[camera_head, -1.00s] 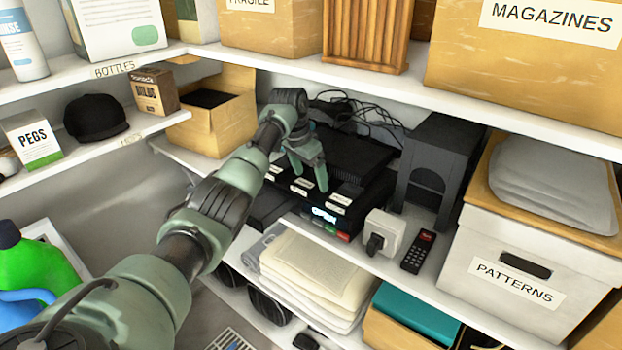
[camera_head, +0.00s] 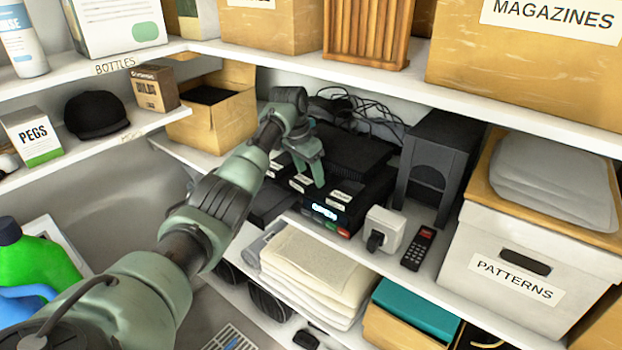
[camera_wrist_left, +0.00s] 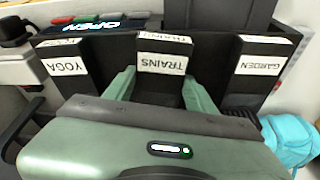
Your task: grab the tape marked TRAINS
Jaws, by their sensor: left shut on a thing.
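The tape marked TRAINS (camera_wrist_left: 162,65) is a black cassette with a white label, the middle one of three in the left wrist view, where the lettering is upside down. My left gripper (camera_wrist_left: 160,95) has a green finger on each side of it and is shut on it. In the head view the gripper (camera_head: 305,172) is over the black player, and the tape's label (camera_head: 301,183) shows beside the fingers. The tape marked YOGA (camera_wrist_left: 64,66) and the tape marked GARDEN (camera_wrist_left: 262,66) stand on either side. My right gripper is not in view.
The black player's display reads OPEN (camera_head: 324,212). Cables (camera_head: 350,108) lie behind. The upper shelf (camera_head: 400,88) overhangs this space.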

